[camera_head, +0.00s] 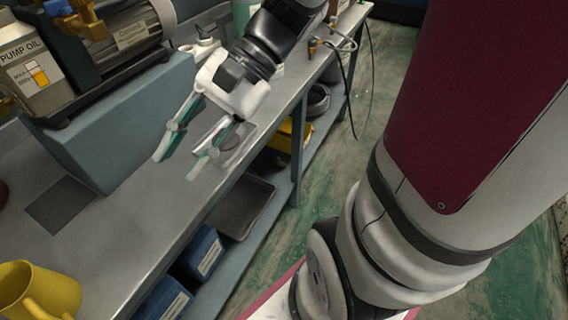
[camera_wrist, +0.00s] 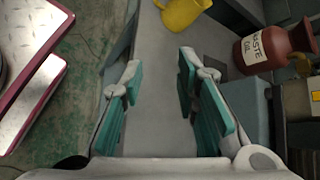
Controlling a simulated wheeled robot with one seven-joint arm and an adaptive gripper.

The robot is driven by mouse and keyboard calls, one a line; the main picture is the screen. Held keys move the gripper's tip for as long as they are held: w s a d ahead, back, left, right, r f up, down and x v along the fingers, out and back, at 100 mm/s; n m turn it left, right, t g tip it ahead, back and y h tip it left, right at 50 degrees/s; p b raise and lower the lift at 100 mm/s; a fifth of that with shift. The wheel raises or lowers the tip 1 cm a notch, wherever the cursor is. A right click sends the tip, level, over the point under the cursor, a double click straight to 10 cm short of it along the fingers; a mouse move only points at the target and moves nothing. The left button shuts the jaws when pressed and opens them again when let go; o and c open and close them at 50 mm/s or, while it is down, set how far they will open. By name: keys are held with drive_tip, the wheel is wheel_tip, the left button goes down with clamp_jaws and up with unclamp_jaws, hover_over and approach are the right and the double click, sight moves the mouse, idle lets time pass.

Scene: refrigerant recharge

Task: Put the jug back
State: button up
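A yellow jug (camera_head: 38,292) stands on the metal bench (camera_head: 130,240) at the lower left of the head view, its handle toward the front. It also shows at the top of the wrist view (camera_wrist: 182,12), ahead of the fingertips and apart from them. My gripper (camera_head: 182,166) is above the bench, further along it than the jug. Its teal-padded fingers are spread with nothing between them, as the wrist view also shows (camera_wrist: 158,70). A dark square patch (camera_head: 60,204) lies on the bench beside the jug.
A red waste oil can (camera_wrist: 268,50) stands near the jug in the wrist view. Blue bins (camera_head: 200,252) and a grey tray (camera_head: 242,206) are below.

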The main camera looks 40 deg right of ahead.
drive_tip(key=s+d+n+h, duration=0.7)
drive_tip(key=s+n+h, duration=0.3)
drive_tip(key=s, duration=0.2)
drive_tip(key=shift+s+d+n+t+h, duration=0.15)
drive_tip(key=shift+s+n+t+h, duration=0.15)
drive_tip(key=shift+t, duration=0.1)
wheel_tip(320, 180, up, 16)
drive_tip(key=t+p, duration=0.2)
drive_tip(key=p, duration=1.2)
drive_tip(key=shift+r+t+p, duration=0.2)
drive_tip(key=shift+t+p, duration=0.15)
drive_tip(key=shift+t, duration=0.05)
